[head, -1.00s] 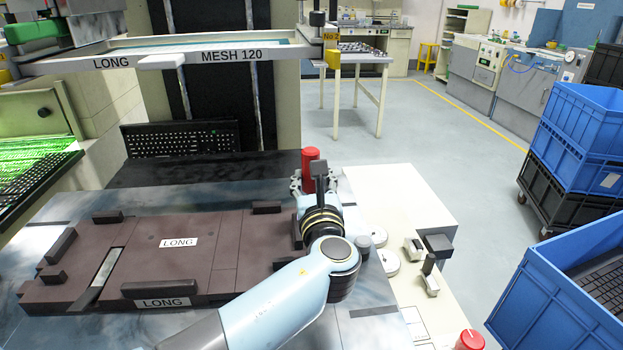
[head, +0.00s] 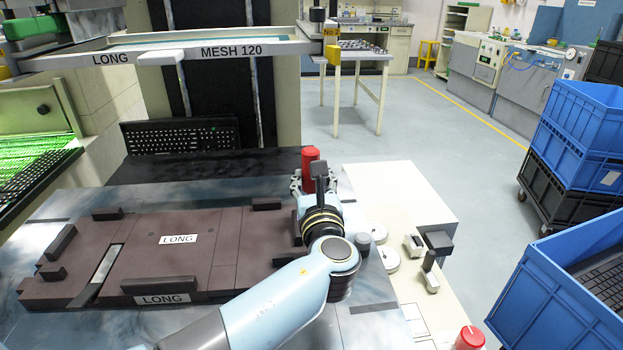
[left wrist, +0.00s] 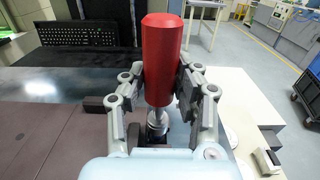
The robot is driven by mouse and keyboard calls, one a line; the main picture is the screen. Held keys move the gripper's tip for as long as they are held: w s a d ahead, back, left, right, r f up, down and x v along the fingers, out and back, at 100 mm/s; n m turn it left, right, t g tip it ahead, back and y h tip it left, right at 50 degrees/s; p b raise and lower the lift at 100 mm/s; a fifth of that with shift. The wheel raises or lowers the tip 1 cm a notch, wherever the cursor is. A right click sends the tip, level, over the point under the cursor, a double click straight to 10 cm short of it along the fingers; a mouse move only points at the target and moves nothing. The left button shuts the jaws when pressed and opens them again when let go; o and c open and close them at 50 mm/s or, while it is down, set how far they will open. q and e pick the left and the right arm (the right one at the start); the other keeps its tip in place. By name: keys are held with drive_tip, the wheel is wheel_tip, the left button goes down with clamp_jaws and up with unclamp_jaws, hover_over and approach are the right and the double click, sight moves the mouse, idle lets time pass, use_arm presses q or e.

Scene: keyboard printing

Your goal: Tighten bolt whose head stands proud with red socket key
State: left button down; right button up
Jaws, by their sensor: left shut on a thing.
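The red socket key (head: 311,168) stands upright at the right end of the dark brown fixture plate (head: 226,255). In the left wrist view its red handle (left wrist: 162,62) is large, with a metal shaft (left wrist: 157,118) pointing down. My left gripper (head: 312,182) is shut on the red handle, one finger on each side; it also shows in the left wrist view (left wrist: 162,85). The lower end of the key and any bolt under it are hidden by my wrist and the shaft. My right gripper is not in view.
A black keyboard (head: 180,137) lies behind the fixture. The screen frame marked MESH 120 (head: 231,54) hangs above. A white ledge (head: 412,205) with small clamps and a red knob (head: 470,338) is at right. Blue crates (head: 575,270) stand beyond it.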

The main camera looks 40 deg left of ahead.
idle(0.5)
use_arm(q)
drive_tip(key=shift+f, duration=0.15)
drive_tip(key=shift+f+b, duration=0.75)
drive_tip(key=c, duration=0.9)
unclamp_jaws()
drive_tip(key=shift+s+d, duration=0.2)
drive_tip(key=shift+d, duration=0.05)
drive_tip(key=shift+v, duration=2.15)
